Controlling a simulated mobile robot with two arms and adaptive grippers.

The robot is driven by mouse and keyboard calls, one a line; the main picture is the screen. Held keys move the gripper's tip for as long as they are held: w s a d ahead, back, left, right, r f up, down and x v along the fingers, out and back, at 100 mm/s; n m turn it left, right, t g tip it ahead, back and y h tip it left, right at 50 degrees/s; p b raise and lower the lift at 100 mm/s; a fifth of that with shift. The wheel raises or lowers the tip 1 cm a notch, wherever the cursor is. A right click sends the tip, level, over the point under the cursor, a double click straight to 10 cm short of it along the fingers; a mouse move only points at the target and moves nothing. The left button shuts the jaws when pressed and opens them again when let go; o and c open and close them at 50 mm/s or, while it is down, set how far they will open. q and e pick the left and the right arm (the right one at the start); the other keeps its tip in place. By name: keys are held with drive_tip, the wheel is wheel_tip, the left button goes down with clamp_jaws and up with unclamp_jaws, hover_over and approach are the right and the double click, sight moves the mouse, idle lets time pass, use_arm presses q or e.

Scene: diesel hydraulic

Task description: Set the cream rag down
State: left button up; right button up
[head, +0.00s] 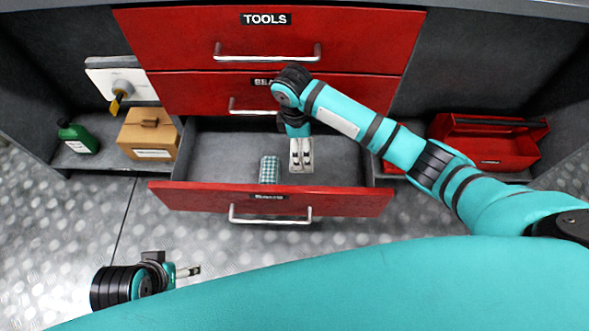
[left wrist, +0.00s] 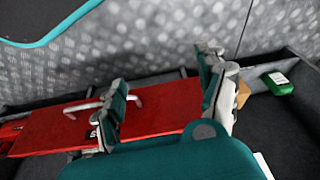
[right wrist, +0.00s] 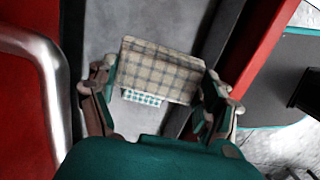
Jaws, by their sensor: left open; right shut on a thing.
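The cream plaid rag (right wrist: 162,70) is between the fingers of my right gripper (right wrist: 158,98), which is shut on it. In the head view, my right gripper (head: 301,158) points down into the open lower drawer (head: 345,199). I cannot tell whether the rag touches the drawer floor. A teal checked rag (head: 269,169) lies in the drawer, left of the right gripper; in the right wrist view it is partly hidden behind the cream rag (right wrist: 140,97). My left gripper (head: 188,271) is open and empty, in front of the drawer at lower left.
Two shut red drawers are above, the top one labelled TOOLS (head: 180,40). A cardboard box (head: 146,140) and a green bottle (head: 78,138) stand on the left shelf. A red toolbox (head: 488,145) is at right. The drawer's left part is clear.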

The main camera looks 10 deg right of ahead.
drive_tip(key=shift+w+a+f, duration=0.1)
drive_tip(key=shift+w+a, duration=0.05)
drive_tip(key=shift+a, duration=0.4)
drive_tip(key=shift+w+a, duration=0.15)
drive_tip(key=shift+a, duration=0.35)
wheel_tip(320, 180, down, 6)
drive_tip(key=shift+d+r+b, duration=0.1)
drive_tip(key=shift+r+b, duration=0.15)
drive_tip(key=shift+b, duration=0.9)
wheel_tip(320, 180, down, 2)
drive_tip(key=shift+f+b, duration=0.2)
drive_tip(key=shift+b, duration=0.15)
wheel_tip(320, 180, down, 4)
drive_tip(key=shift+r+b, duration=0.15)
drive_tip(key=shift+b, duration=0.55)
use_arm(q)
drive_tip(key=w+d+r+t+h, duration=0.1)
drive_tip(key=w+d+r+t, duration=0.2)
drive_tip(key=w+t, duration=0.3)
drive_tip(key=w, duration=0.4)
drive_tip(key=shift+w+d+r+t+h, duration=0.15)
drive_tip(key=shift+d+r+t+h, duration=0.05)
drive_tip(key=shift+r+t+h, duration=0.15)
use_arm(e)
drive_tip(key=shift+f, duration=0.2)
drive_tip(key=o, duration=1)
